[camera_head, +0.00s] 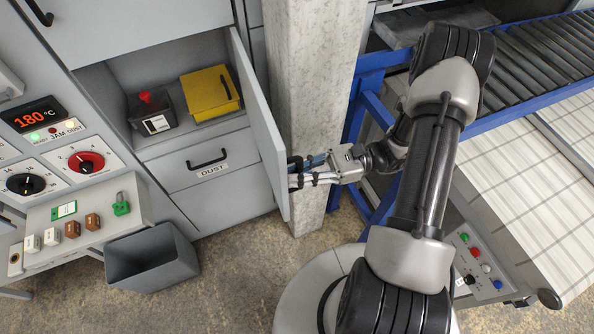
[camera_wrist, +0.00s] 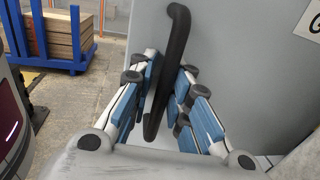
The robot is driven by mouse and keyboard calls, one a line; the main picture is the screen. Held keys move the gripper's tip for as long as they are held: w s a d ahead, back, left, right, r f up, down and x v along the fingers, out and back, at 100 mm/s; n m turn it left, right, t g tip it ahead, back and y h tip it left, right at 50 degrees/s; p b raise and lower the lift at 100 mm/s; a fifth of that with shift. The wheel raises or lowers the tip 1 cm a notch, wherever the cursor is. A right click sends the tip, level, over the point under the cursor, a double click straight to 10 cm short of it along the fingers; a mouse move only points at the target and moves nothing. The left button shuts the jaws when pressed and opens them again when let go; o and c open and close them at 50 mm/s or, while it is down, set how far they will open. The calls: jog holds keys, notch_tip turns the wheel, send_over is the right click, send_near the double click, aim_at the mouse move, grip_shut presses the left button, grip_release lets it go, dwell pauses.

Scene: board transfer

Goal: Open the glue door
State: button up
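The glue door (camera_head: 258,120) is a grey panel that stands swung out from its compartment, seen nearly edge-on in the head view. Its outer face (camera_wrist: 235,60) fills much of the wrist view, with part of a white label (camera_wrist: 310,22) at the upper right. A black bar handle (camera_wrist: 178,50) is on that face. My gripper (camera_head: 300,172) is at the outer side of the door. In the wrist view its blue-padded fingers (camera_wrist: 170,88) lie on both sides of the handle and appear closed around it. The handle is hidden behind the door in the head view.
The open compartment holds a yellow box (camera_head: 208,93) and a dark box with a red knob (camera_head: 152,112). Below is the DUST drawer (camera_head: 215,172). A grey bin (camera_head: 150,258) stands on the floor. A concrete pillar (camera_head: 312,80) and blue conveyor frame (camera_head: 366,105) stand close right of the door.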

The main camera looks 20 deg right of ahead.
aim_at(298, 157)
jog(key=shift+w+r, duration=0.1)
notch_tip(298, 157, up, 10)
jog(key=shift+f, duration=0.1)
dwell(0.5)
dwell(0.5)
